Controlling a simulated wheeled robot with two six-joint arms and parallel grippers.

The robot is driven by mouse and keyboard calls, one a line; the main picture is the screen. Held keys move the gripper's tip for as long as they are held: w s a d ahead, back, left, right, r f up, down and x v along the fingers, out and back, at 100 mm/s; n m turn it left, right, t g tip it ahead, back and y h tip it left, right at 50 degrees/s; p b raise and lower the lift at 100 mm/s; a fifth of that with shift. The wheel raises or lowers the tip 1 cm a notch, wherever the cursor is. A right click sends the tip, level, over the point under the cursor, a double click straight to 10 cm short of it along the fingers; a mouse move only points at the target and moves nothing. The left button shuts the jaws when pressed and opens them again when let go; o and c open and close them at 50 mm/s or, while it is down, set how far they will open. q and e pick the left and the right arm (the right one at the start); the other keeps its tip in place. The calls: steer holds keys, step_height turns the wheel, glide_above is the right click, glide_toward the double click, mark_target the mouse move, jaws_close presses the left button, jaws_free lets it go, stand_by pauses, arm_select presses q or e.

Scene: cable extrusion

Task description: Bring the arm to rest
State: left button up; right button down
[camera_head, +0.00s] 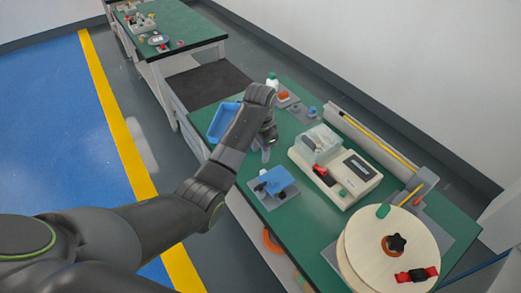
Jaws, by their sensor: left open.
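My left arm comes in from the lower left and reaches over the near edge of the green workbench (312,222). My left gripper (266,156) points down above the bench, between the blue tray and the blue-topped device. Its fingers are small in the picture and nothing shows held between them. The gripper is open. My right arm and gripper do not show.
A blue tray (222,121) lies behind my forearm. A blue-topped device (272,180), a beige machine (336,170) and a large cable spool (368,254) stand on the bench. A long rail (372,140) runs along the back. Another green table (180,25) stands farther off.

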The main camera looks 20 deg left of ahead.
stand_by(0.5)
arm_select(q)
steer(key=s+a+f+n+b, duration=0.25)
steer(key=s+f, duration=0.35)
steer(key=f, duration=0.6)
steer(key=s+a+f+n+b, duration=0.1)
steer(key=s+a+f, duration=0.35)
steer(key=f, duration=0.75)
steer(key=s+a+f+n+b, duration=0.1)
steer(key=s+f, duration=0.6)
steer(key=f, duration=0.5)
steer(key=s+a+f+n+b, duration=0.1)
steer(key=s+f, duration=0.4)
steer(key=s, duration=0.6)
steer(key=s+a+f+n+b, duration=0.1)
steer(key=s+f, duration=0.5)
steer(key=s, duration=0.6)
steer(key=s+a+f+n+t+y+b, duration=0.1)
steer(key=s+a+f+n+b, duration=0.1)
steer(key=s+f, duration=0.4)
steer(key=s+a, duration=0.1)
steer(key=s, duration=0.4)
steer(key=shift+s, duration=0.4)
